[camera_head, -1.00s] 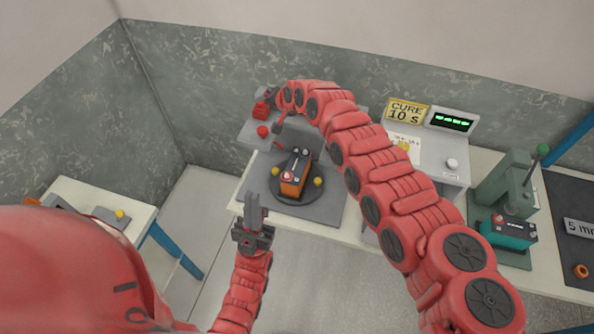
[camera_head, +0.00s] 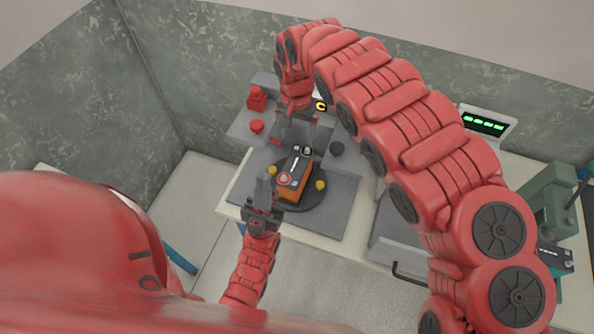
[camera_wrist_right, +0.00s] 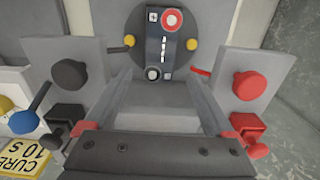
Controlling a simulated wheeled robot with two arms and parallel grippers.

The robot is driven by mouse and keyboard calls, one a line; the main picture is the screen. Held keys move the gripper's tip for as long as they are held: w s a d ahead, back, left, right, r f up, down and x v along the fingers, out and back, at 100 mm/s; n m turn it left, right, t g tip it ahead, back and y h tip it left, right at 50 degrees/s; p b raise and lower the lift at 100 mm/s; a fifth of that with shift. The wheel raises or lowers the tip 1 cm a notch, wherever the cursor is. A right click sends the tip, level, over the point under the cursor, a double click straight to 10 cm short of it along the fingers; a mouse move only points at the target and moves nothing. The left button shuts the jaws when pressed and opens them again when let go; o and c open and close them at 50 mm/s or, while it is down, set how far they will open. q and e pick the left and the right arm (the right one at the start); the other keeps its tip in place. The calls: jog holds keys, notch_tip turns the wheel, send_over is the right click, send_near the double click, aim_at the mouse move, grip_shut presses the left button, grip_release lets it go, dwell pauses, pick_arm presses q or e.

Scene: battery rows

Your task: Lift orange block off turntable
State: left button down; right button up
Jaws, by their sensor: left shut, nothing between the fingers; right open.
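The orange block (camera_head: 287,194) is a battery with a dark top, a red terminal and a grey one. It lies on the round dark turntable (camera_head: 311,200) between two yellow knobs. The right wrist view shows its dark top (camera_wrist_right: 163,42) ahead of the fingers. My right gripper (camera_head: 298,135) is open and empty, just behind the block, pointing down. Its fingers also show in the right wrist view (camera_wrist_right: 158,85), apart from the block. My left gripper (camera_head: 264,185) is shut and empty, in front of and left of the block in the picture; contact cannot be told.
A red knob (camera_head: 256,126) and a dark knob (camera_head: 337,149) stand on the grey fixture behind the turntable. A green press (camera_head: 550,200) and a teal battery (camera_head: 556,258) are at the right. My right arm hides much of the bench's right half.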

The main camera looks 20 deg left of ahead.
jog(key=b, duration=0.3)
send_over(295, 165)
jog(key=f, duration=0.5)
jog(key=shift+d+f, duration=0.2)
jog(key=shift+f, duration=0.2)
notch_tip(295, 165, down, 3)
jog(key=shift+w+f+p, duration=0.1)
jog(key=shift+w+p, duration=0.05)
jog(key=shift+p, duration=0.85)
jog(key=shift+f, duration=0.35)
jog(key=shift+f+p, duration=0.75)
jog(key=shift+p, duration=0.1)
jog(key=f, duration=0.2)
jog(key=shift+s+a+f+p, duration=0.2)
jog(key=shift+f+p, duration=0.1)
jog(key=shift+p, duration=0.1)
jog(key=shift+w+d+f, duration=0.1)
jog(key=shift+f, duration=0.6)
jog(key=shift+r, duration=0.1)
grip_shut()
